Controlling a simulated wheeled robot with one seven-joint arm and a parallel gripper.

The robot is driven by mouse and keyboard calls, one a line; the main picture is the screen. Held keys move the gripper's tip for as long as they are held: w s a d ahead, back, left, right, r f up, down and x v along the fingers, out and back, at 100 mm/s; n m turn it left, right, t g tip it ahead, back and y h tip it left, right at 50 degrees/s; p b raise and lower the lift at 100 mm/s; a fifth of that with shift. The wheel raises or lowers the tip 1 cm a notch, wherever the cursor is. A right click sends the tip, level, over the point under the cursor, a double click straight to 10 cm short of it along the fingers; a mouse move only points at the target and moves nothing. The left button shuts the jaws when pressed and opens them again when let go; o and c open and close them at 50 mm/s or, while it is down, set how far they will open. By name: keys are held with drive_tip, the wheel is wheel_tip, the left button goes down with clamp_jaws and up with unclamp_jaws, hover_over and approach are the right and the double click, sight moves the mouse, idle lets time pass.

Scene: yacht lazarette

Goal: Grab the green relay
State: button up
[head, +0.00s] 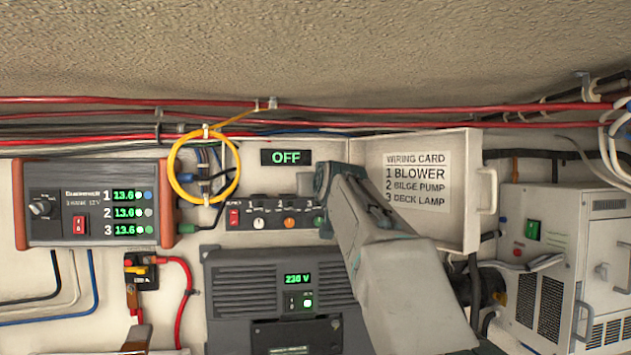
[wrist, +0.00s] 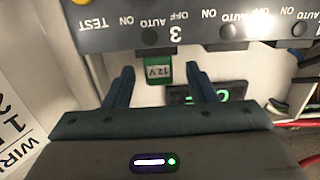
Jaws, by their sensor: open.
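The green relay (wrist: 158,71), marked 12 V, shows in the wrist view at the edge of the grey switch panel, under the number 3. My gripper (wrist: 160,76) is open. Its two blue-grey fingers stand to the left and right of the relay, with a gap on each side, and I see no contact. How deep the fingertips reach beside it I cannot tell. In the head view my arm comes up from the lower right, and its end is at the right part of the switch panel (head: 269,207). I cannot make out the relay there.
An open white cover with a wiring card (head: 418,159) stands right of my arm. A lit OFF display (head: 287,157) is above the panel. A yellow cable loop (head: 176,184) hangs to the left. A 230 V unit (head: 235,283) is below, and a white cabinet (head: 550,260) is at right.

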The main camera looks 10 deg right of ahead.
drive_tip(key=shift+w+p, duration=0.5)
drive_tip(key=shift+w, duration=0.9)
drive_tip(key=c, duration=1.1)
drive_tip(key=shift+o, duration=0.2)
drive_tip(key=shift+r, duration=0.2)
